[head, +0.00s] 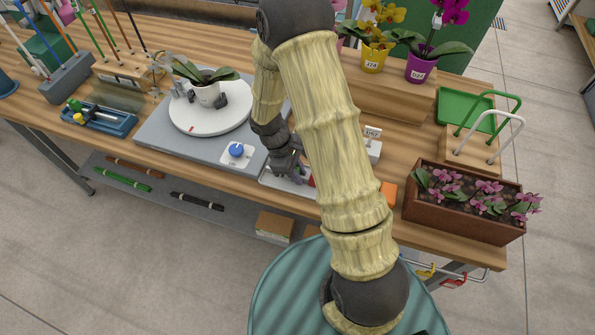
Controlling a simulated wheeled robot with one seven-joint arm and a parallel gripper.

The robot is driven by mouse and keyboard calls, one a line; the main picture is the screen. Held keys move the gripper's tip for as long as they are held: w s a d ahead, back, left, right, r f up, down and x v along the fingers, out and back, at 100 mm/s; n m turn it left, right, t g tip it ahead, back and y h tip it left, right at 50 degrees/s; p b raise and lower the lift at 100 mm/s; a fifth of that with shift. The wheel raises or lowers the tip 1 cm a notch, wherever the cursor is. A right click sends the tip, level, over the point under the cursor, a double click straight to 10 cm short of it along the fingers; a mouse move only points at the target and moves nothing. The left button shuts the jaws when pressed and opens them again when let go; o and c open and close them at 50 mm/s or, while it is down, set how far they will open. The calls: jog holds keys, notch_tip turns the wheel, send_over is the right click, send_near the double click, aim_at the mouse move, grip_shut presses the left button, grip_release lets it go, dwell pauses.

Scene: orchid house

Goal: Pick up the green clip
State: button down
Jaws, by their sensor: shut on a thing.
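My gripper (297,172) points down at a small light-grey tray (275,183) at the front edge of the bench, right of the turntable base. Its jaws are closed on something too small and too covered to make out. I cannot pick out the green clip; my arm hides much of the tray and the bench behind it. A bit of red (311,181) shows beside the fingers.
A white turntable (210,115) carries a potted orchid (207,94). A blue knob (236,150) sits in front of it. A brown planter (463,220) with pink orchids and a green tray (465,107) stand at right. A blue tray (115,122) of tools lies at left.

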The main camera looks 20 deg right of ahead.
aim_at(298, 169)
notch_tip(298, 169, up, 10)
dwell(0.6)
jog(key=c, duration=1.9)
grip_release()
grip_shut()
